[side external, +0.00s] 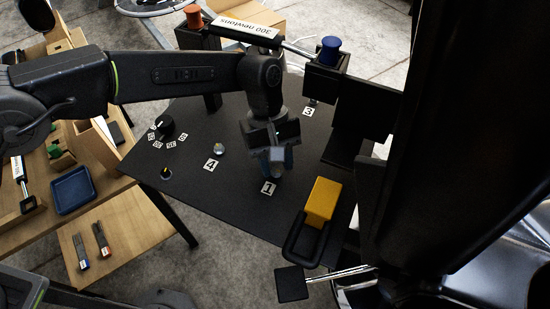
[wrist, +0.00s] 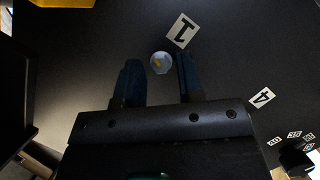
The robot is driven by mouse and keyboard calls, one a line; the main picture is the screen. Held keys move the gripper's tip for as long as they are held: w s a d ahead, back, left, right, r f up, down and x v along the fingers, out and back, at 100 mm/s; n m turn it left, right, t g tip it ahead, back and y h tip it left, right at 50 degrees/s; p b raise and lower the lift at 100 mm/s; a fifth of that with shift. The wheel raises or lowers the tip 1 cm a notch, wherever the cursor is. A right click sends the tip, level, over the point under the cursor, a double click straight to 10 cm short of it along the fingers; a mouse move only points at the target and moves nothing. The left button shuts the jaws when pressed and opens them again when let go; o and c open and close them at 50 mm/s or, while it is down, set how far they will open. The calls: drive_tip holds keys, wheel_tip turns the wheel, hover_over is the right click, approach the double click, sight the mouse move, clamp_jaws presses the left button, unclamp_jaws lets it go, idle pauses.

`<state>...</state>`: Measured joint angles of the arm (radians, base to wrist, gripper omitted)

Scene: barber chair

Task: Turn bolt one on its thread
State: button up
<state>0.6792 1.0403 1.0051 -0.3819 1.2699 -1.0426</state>
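Bolt one (wrist: 160,62) shows in the wrist view as a small round pale head on the dark plate, beside the label "1" (wrist: 181,31). My gripper (wrist: 157,60) has its two dark blue fingers apart, one on each side of the bolt head, with gaps on both sides. In the side view my gripper (side external: 278,160) points down over the plate just above the label "1" (side external: 268,187); the bolt is mostly hidden there by the fingers. I cannot tell how far the fingertips are above the plate.
A second bolt (side external: 219,149) stands by the label "4" (side external: 213,164). A yellow block (side external: 322,201) sits at the plate's right side, near the dark chair (side external: 440,140). Knobs (side external: 166,125) are at the left. A torque tool labelled "300 newtons" (side external: 245,27) lies across holders behind.

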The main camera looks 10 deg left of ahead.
drive_tip(key=shift+o, duration=0.8)
wheel_tip(320, 180, up, 4)
drive_tip(key=shift+r, duration=0.2)
drive_tip(key=w+a+r, duration=0.3)
drive_tip(key=a+r, duration=0.3)
drive_tip(key=a, duration=0.5)
drive_tip(key=shift+w+r, duration=0.25)
drive_tip(key=shift+w, duration=0.1)
wheel_tip(320, 180, up, 2)
drive_tip(key=n+t+y, duration=0.2)
drive_tip(key=n+t, duration=0.2)
drive_tip(key=n, duration=0.5)
hover_over(275, 167)
drive_tip(key=f, duration=1.3)
drive_tip(key=shift+s+d+f, duration=0.15)
drive_tip(key=shift+s+d, duration=0.05)
drive_tip(key=shift+s, duration=0.2)
